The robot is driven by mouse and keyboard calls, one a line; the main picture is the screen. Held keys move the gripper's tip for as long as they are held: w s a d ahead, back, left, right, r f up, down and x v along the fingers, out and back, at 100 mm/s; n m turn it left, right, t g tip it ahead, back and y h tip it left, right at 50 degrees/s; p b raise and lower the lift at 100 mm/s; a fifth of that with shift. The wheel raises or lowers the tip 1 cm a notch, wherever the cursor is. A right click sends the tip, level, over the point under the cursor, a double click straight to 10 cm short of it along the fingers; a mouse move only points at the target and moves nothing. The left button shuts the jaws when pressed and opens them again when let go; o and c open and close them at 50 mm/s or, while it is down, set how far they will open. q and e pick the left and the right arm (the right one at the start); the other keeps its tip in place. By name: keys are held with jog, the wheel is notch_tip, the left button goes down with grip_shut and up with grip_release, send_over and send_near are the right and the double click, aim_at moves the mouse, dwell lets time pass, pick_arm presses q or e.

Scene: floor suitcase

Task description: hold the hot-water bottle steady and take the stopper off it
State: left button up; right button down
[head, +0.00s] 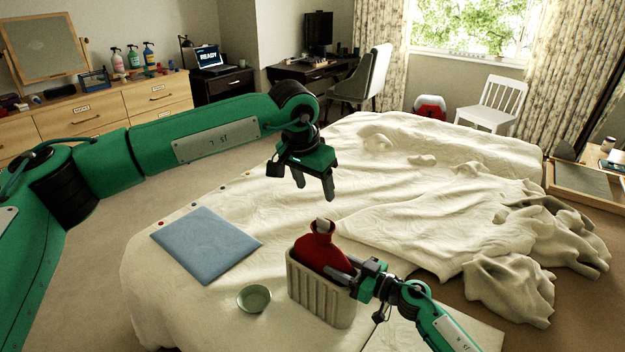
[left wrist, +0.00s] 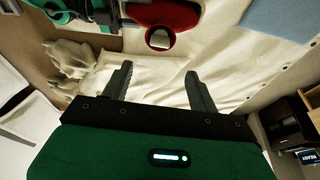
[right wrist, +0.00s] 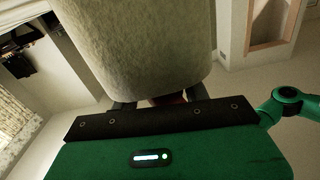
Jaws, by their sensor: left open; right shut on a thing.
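The red hot-water bottle (head: 318,252) stands upright in a beige ribbed holder (head: 318,298) on the bed. Its pale grey stopper (head: 323,226) sits in the neck at the top. My left gripper (head: 313,192) is open and empty above the bottle, apart from the stopper. In the left wrist view the stopper (left wrist: 160,39) shows beyond and between the open fingers, against the red bottle (left wrist: 178,14). My right gripper (head: 342,274) is shut on the bottle's right side near the holder's rim. The right wrist view shows a sliver of red between its fingers; the beige holder (right wrist: 150,45) hides most of the bottle.
A small green bowl (head: 254,298) sits left of the holder. A flat blue item (head: 206,244) lies farther left on the bed. White bedding (head: 420,190) and a crumpled grey-beige blanket (head: 525,255) cover the right side. The space above the bottle looks free.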

aim_at(323, 219)
pick_arm(q)
jog(key=x, duration=1.1)
